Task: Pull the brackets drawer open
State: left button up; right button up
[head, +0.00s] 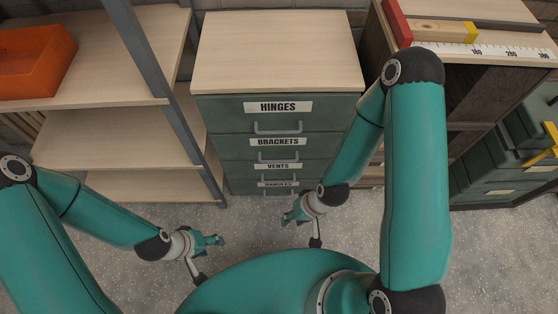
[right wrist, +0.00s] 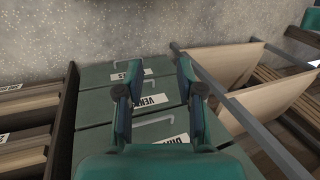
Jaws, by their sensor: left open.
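The brackets drawer (head: 228,147) is the second one down in a green drawer cabinet and looks shut. Its BRACKETS label (head: 278,142) sits above a grey bar handle (head: 278,155). My right gripper (head: 290,216) is in front of the cabinet's lower drawers, apart from the brackets handle. In the right wrist view its two fingers (right wrist: 157,78) are spread with nothing between them, and the drawer fronts show beyond. The lowest label in that view is partly hidden by the gripper. My left gripper (head: 216,240) is open and empty, low over the floor left of the cabinet.
The hinges drawer (head: 225,109) is above, the vents drawer (head: 232,168) below; both look shut. A shelf rack (head: 110,135) with an orange bin (head: 32,62) stands left. A workbench with a ruler (head: 490,50) stands right. Floor (head: 250,225) before the cabinet is clear.

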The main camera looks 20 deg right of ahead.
jog(key=w+d+f+m+t+b, duration=0.2)
jog(key=w+f+t+b, duration=0.2)
jog(key=w+f+b, duration=0.45)
jog(key=m+t+y+b, duration=0.6)
jog(key=t+b, duration=0.6)
jog(key=b, duration=1.5)
send_near(278, 161)
jog(key=x, duration=0.3)
jog(key=b+x, duration=0.1)
jog(key=x, duration=0.2)
jog(key=b+x, duration=0.1)
jog(key=x, duration=0.3)
jog(key=shift+w+f, duration=0.1)
jog(key=shift+f, duration=0.2)
grip_shut()
